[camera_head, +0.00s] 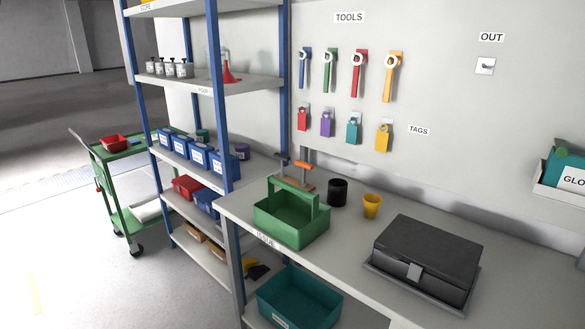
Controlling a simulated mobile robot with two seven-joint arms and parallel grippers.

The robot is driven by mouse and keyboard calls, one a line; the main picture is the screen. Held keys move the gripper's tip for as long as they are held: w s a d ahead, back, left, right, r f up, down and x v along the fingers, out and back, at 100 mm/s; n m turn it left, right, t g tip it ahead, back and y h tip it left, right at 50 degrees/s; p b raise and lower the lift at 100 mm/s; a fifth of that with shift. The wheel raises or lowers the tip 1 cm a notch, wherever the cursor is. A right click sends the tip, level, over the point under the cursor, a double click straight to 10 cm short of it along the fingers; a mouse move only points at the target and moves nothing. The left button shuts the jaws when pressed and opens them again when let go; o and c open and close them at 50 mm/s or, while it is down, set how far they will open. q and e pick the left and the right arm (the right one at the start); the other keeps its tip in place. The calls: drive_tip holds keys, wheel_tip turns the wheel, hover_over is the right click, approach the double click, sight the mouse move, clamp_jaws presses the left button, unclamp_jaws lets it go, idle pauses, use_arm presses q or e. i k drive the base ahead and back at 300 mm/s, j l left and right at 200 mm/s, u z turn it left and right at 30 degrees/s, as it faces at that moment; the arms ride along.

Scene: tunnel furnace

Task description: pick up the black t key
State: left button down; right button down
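A small dark T-shaped handle (283,158), which looks like the black T key, stands upright at the back left of the bench, just behind the green tote. An orange T-shaped handle (304,165) stands to its right. Both rise from what looks like a brown block (292,176). The tote's handle partly hides the block and the lower part of the dark key. Neither of my grippers is in view.
The green tote (291,231) stands in front of the keys. A blue shelf post (284,60) rises close to the keys. The bench's front right is clear.

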sight(283, 157)
drive_tip(key=i+j, duration=0.9)
drive_tip(key=j, duration=0.15)
drive_tip(key=j+z, duration=0.1)
drive_tip(key=z, duration=0.25)
drive_tip(key=i+j+z, duration=0.1)
drive_tip(key=z, duration=0.25)
drive_tip(key=j+z, duration=0.15)
drive_tip(key=z, duration=0.2)
